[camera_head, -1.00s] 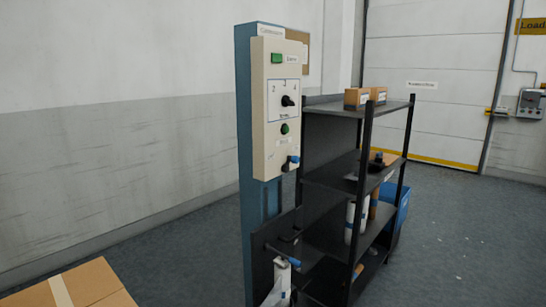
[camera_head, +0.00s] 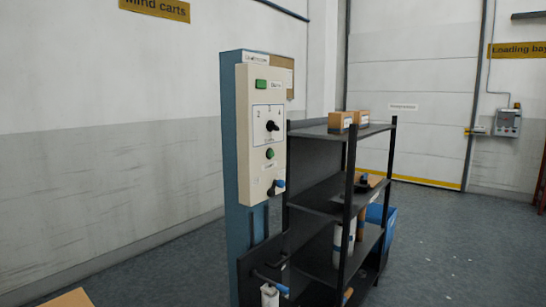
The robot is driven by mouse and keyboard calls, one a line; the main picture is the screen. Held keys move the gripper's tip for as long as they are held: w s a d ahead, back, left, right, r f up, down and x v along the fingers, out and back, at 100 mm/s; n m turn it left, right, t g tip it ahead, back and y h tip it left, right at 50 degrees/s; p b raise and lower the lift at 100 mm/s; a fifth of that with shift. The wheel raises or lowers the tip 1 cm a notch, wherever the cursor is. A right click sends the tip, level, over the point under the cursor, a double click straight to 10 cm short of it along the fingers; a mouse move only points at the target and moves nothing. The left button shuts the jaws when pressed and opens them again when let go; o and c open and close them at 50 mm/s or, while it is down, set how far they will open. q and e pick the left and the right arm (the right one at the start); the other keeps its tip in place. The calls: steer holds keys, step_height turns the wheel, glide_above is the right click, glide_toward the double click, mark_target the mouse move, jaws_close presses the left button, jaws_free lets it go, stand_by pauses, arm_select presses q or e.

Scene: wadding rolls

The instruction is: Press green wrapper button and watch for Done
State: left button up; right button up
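The wrapper's control panel (camera_head: 262,140) is a cream box on a blue column (camera_head: 230,190) left of centre. Near its top is a green rectangle (camera_head: 262,85) with a small label beside it, too small to read. Below it is a black rotary knob (camera_head: 271,126) on a white dial plate. Under the knob is a round green button (camera_head: 270,154). A blue-tipped lever (camera_head: 279,185) sticks out at the panel's lower edge. Neither of my grippers is in view.
A black shelf rack (camera_head: 350,190) with small boxes (camera_head: 348,120) and white rolls stands right beside the column. A blue bin (camera_head: 380,215) is behind it. A cardboard box (camera_head: 72,299) shows at the bottom left. Grey floor (camera_head: 450,250) is open at right.

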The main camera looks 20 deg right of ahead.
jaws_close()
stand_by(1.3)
